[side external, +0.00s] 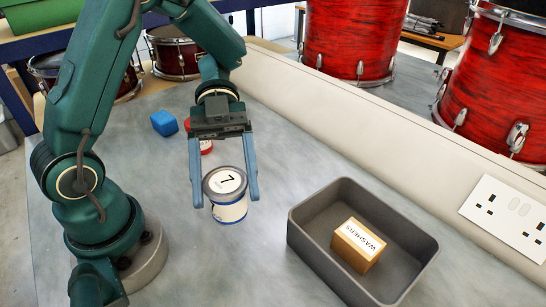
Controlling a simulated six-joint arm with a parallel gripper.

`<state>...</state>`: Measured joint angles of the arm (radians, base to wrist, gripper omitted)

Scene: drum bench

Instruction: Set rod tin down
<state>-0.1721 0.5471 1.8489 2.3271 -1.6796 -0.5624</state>
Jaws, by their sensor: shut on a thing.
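A white tin with blue bands and a grey-rimmed lid marked "7" (228,208) is between the two blue fingers of my gripper (225,200). It looks upright. No "rod" wording shows on the side I see, so I cannot tell from a label that it is the rod tin. My gripper points down and is shut on the tin from both sides. I cannot tell whether the tin's base touches the grey bench (290,150).
A dark grey tray (300,240) to the right holds a cardboard "WASHERS" box (357,246). A blue block (164,123) and a partly hidden red tin (206,146) stand behind my gripper.

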